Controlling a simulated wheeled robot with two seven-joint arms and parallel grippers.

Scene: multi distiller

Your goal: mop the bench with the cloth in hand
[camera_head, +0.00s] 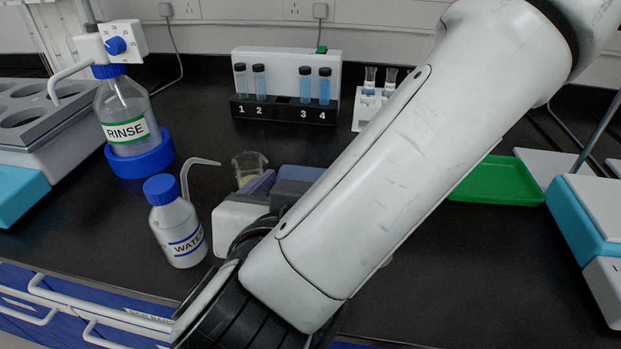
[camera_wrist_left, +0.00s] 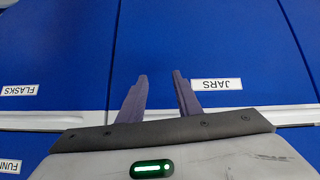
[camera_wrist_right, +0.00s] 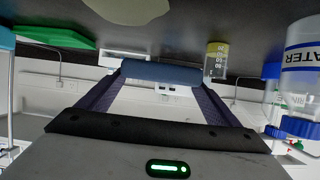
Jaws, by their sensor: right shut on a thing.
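The blue cloth (camera_wrist_right: 160,73) is a folded pad gripped between the purple fingers of my right gripper (camera_wrist_right: 158,82). In the head view the cloth (camera_head: 300,174) shows just beyond the gripper, low over the dark bench (camera_head: 460,265) and partly covered by my right forearm. I cannot tell whether it touches the bench. A pale yellowish spill (camera_wrist_right: 127,8) lies on the bench in the right wrist view; in the head view only a sliver (camera_head: 387,262) shows beside my forearm. My left gripper (camera_wrist_left: 161,76) is open and empty, facing blue cabinet fronts.
The WATER bottle (camera_head: 178,225) and a small beaker (camera_head: 248,168) with yellowish contents stand close by the right gripper. The RINSE bottle (camera_head: 127,118) is at left. A numbered vial rack (camera_head: 285,108) stands behind. A green tray (camera_head: 500,182) lies at right.

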